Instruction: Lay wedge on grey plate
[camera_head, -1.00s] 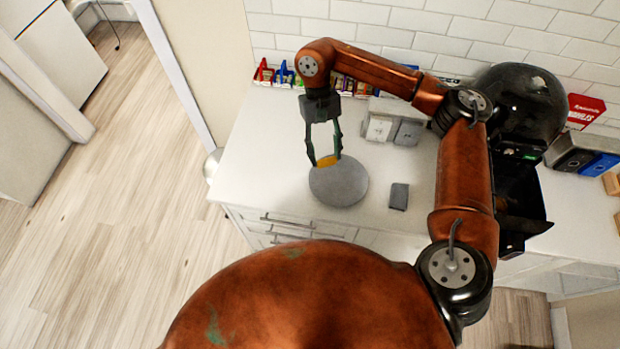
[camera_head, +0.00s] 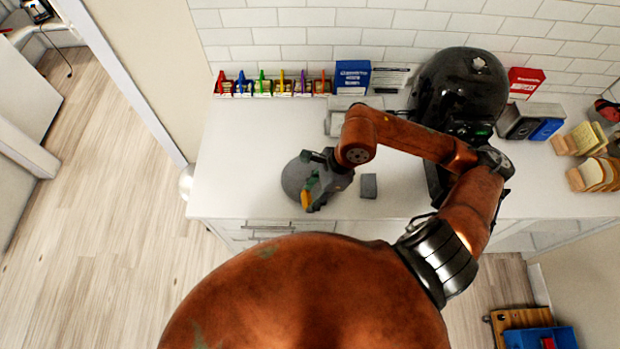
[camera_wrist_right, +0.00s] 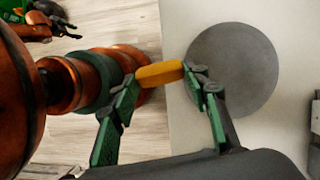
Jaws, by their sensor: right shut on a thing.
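The wedge is a small yellow-orange block (camera_head: 305,200), also clear in the wrist view (camera_wrist_right: 159,74). My right gripper (camera_head: 311,192) is shut on it, one green-padded finger at each end in the wrist view (camera_wrist_right: 160,78). The grey plate is a round flat disc (camera_head: 291,178) on the white counter, partly hidden by my gripper in the head view. In the wrist view the plate (camera_wrist_right: 240,65) is bare, and the wedge appears just left of its rim. I cannot tell the wedge's height. A green and black part at the wrist view's top left may be my left gripper, its fingers unclear.
A small grey block (camera_head: 369,186) lies right of the plate. A black rounded machine (camera_head: 460,90) stands behind it. Several coloured packets (camera_head: 270,85) and a blue box (camera_head: 352,77) line the wall. The white counter (camera_head: 235,150) is clear left of the plate.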

